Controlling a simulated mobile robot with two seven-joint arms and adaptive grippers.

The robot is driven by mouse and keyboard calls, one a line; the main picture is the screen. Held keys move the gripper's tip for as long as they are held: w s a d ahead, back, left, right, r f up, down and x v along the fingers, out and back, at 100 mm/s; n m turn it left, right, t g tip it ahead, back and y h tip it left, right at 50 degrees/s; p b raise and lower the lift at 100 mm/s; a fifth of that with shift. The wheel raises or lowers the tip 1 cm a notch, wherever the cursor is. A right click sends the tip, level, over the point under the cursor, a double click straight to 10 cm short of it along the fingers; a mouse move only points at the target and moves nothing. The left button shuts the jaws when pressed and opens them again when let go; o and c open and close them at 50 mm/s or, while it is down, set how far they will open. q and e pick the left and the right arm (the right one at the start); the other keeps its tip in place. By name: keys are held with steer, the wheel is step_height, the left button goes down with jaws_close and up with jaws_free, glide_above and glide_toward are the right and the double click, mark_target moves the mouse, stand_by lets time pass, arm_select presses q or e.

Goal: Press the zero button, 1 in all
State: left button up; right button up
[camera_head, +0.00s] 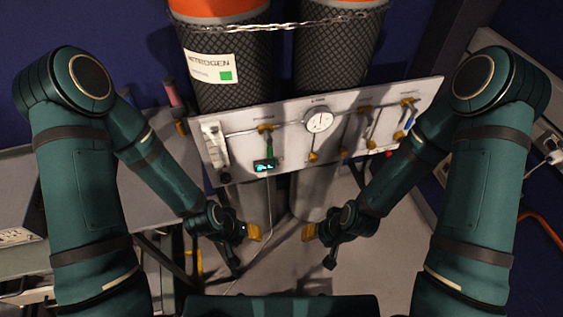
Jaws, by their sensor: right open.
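A light grey panel (343,117) stands in front of two gas cylinders. It carries a round white gauge (319,120), a small dark display with cyan digits (264,166) and several brass valves. A black round knob (225,178) is at its lower left.
Two mesh-wrapped cylinders (223,76) stand behind the panel, held by a chain (280,25). A grey bench (95,200) is at the left. A pale cable (268,215) hangs below the display. An orange hose (541,232) lies at the right.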

arm_select(q)
jaws_close()
stand_by(1.1)
